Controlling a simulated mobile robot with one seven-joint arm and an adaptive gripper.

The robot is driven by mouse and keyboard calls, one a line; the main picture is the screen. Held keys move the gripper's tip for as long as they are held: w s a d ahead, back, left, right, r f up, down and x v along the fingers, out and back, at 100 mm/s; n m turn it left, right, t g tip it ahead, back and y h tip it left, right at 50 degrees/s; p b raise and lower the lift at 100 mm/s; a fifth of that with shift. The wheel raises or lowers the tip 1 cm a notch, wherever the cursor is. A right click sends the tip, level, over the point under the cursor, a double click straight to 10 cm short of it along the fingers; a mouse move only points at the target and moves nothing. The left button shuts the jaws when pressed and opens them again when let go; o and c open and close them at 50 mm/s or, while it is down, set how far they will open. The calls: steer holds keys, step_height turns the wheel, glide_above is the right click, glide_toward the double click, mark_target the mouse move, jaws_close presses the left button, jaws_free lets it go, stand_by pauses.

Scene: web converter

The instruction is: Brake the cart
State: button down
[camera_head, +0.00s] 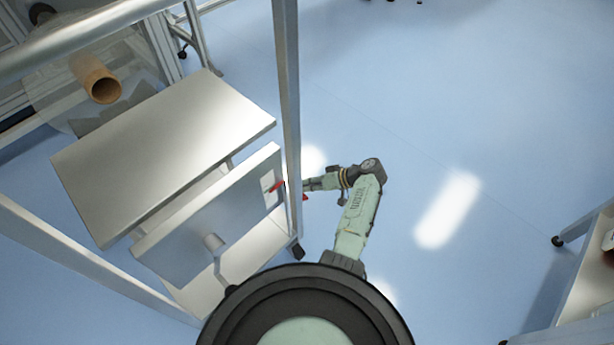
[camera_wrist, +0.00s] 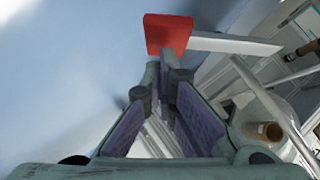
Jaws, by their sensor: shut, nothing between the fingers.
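The cart is a metal frame (camera_head: 289,100) with a dark caster (camera_head: 297,251) at its foot, on the left in the head view. My gripper (camera_head: 308,185) is beside its upright post, partly hidden by it. Small red parts show on both sides of the post; which one is a brake part I cannot tell. In the wrist view a red block (camera_wrist: 168,34) on a pale bar lies just beyond my gripper's fingertips (camera_wrist: 166,75). The fingers are together at the tips and empty. Whether they touch the red block I cannot tell.
A steel-topped cabinet (camera_head: 160,150) with a front panel (camera_head: 205,220) stands within the frame. A brown cardboard core (camera_head: 97,80) on a clear roll lies behind it. Blue floor (camera_head: 450,120) is open to the right. Another table (camera_head: 580,285) stands at the far right.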

steer(key=shift+s+a+f, duration=0.1)
steer(key=shift+f, duration=0.25)
stand_by(0.3)
steer(key=shift+r, duration=0.1)
